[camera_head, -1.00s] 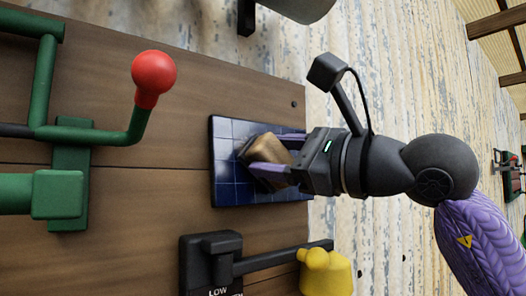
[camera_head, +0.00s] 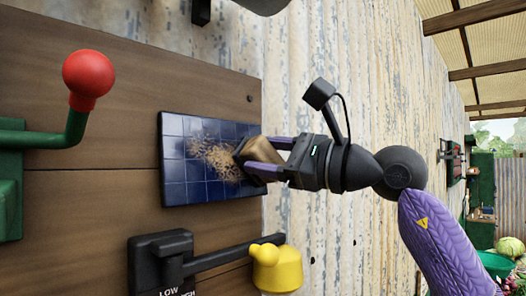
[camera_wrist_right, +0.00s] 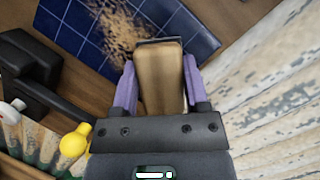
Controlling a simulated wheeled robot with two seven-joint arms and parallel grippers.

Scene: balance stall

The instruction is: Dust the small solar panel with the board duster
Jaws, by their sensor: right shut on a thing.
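The small solar panel (camera_head: 180,180) is a dark blue gridded rectangle on the wooden board. A patch of brown dust (camera_head: 215,155) lies on its middle and toward its right part. My right gripper (camera_head: 258,160) is shut on the board duster (camera_head: 262,150), a wooden block with a dark pad. The duster is at the panel's right edge, beside the dust; I cannot tell if its pad touches the surface. In the right wrist view the duster (camera_wrist_right: 160,75) sits between the purple fingers, with the panel (camera_wrist_right: 70,30) and dust (camera_wrist_right: 118,30) beyond. My left gripper is not in view.
A green lever with a red knob (camera_head: 89,75) stands left of the panel. A black lever switch (camera_head: 165,262) with a yellow weight-like piece (camera_head: 276,268) is below it. The wooden board (camera_head: 110,100) ends at a weathered plank wall (camera_head: 330,50) on the right.

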